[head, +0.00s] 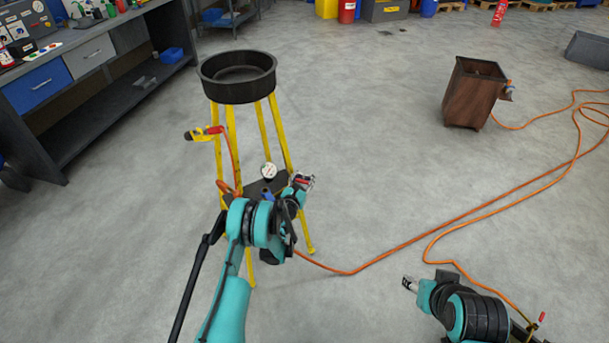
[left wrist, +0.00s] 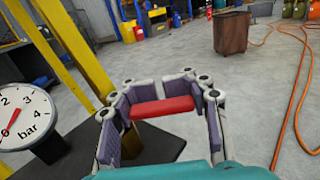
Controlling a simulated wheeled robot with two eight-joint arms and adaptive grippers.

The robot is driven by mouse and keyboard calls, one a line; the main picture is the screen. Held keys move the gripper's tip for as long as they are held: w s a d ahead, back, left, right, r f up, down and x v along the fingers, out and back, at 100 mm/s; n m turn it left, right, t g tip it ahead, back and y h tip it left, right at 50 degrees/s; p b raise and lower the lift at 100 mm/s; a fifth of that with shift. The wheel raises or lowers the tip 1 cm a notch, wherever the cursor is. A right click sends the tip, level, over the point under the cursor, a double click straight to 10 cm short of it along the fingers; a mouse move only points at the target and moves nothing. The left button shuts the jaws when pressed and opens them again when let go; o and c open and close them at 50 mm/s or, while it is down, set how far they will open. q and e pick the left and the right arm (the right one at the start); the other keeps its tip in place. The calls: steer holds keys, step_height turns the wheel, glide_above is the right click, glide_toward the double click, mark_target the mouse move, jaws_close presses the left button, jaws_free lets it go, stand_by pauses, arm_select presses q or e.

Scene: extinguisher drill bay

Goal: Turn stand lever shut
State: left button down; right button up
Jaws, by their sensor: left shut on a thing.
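The stand has yellow legs (head: 277,130) and a round black pan (head: 238,88) on top. A white pressure gauge (head: 268,170) sits at its lower shelf; in the left wrist view the gauge (left wrist: 25,115) has its needle near the low end. My left gripper (head: 304,182) is at the stand's right side. In the left wrist view a red lever handle (left wrist: 162,107) lies crosswise between its fingers, and they are shut on it. The lever's pivot and valve body are hidden. My right gripper (head: 410,284) is low at the right, away from the stand; its fingers are too small to judge.
An orange hose (head: 400,248) runs from the stand across the floor. A yellow tool with a red part (head: 205,133) sticks out left of the stand. A brown bin (head: 474,92) stands back right. A workbench (head: 90,85) is at left. Floor between stand and bin is mostly free.

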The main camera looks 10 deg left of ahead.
stand_by(0.4)
arm_select(q)
steer(key=c, duration=0.7)
jaws_free()
step_height(320, 180, up, 10)
